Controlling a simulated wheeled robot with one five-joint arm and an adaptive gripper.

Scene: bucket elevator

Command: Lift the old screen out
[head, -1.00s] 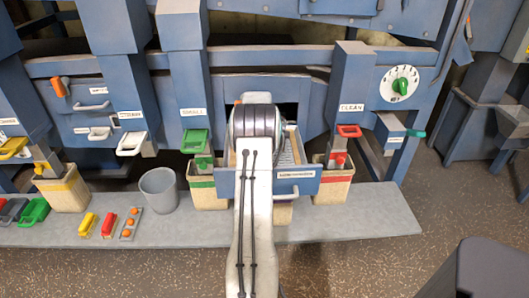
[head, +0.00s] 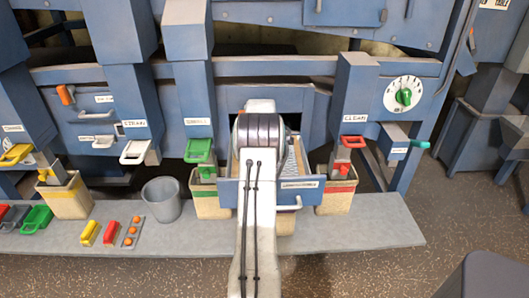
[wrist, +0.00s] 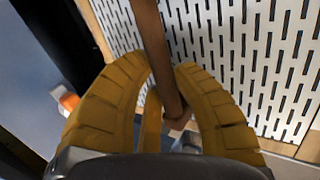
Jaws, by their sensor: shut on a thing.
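My gripper (wrist: 166,92) has its two ridged yellow-brown fingers closed around a brown bar (wrist: 150,30) in the wrist view. The bar runs over the old screen (wrist: 225,55), a pale metal plate with rows of dark slots and a wooden edge. In the head view my arm hides the gripper and most of the screen; a strip of the screen (head: 291,167) shows to the right of my arm. It is at the pulled-out blue drawer (head: 312,193). I cannot tell whether the screen is raised off the drawer.
A grey bucket (head: 161,200) stands on the grey platform (head: 375,230) at left. Bins with green (head: 208,203) and red (head: 335,199) bands flank the drawer. Chutes overhang both sides. A green dial (head: 404,97) is at right. The speckled floor (head: 350,272) in front is mostly clear.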

